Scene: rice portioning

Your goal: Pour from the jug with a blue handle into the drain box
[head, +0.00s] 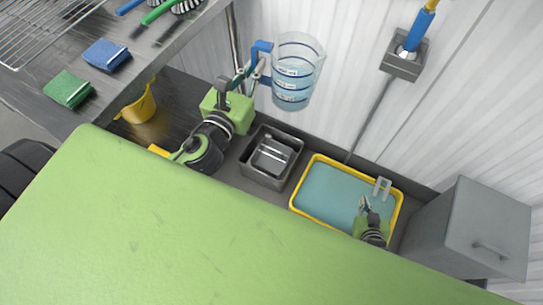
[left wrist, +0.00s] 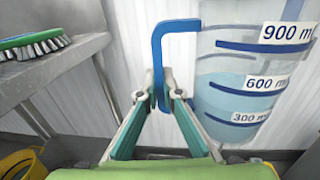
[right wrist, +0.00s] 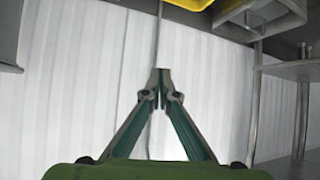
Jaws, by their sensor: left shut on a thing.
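The clear jug (head: 298,72) with a blue handle (head: 262,46) is held up in front of the white wall, above and behind the grey box. In the left wrist view the jug (left wrist: 250,85) holds pale blue liquid to a little above the 600 mark and looks about upright. My left gripper (head: 257,72) is shut on the handle (left wrist: 157,60). An open dark grey box (head: 250,172) with a metal piece inside, probably the drain box, stands on the floor below. My right gripper (head: 364,205) is shut and empty over the yellow-rimmed basin.
The yellow-rimmed basin (head: 298,195) with a blue-green inside is right of the grey box. A grey cabinet (head: 485,230) stands at the right. A grey wall holder (head: 404,63) is above. A metal shelf with sponges (head: 107,56) and brushes is at upper left.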

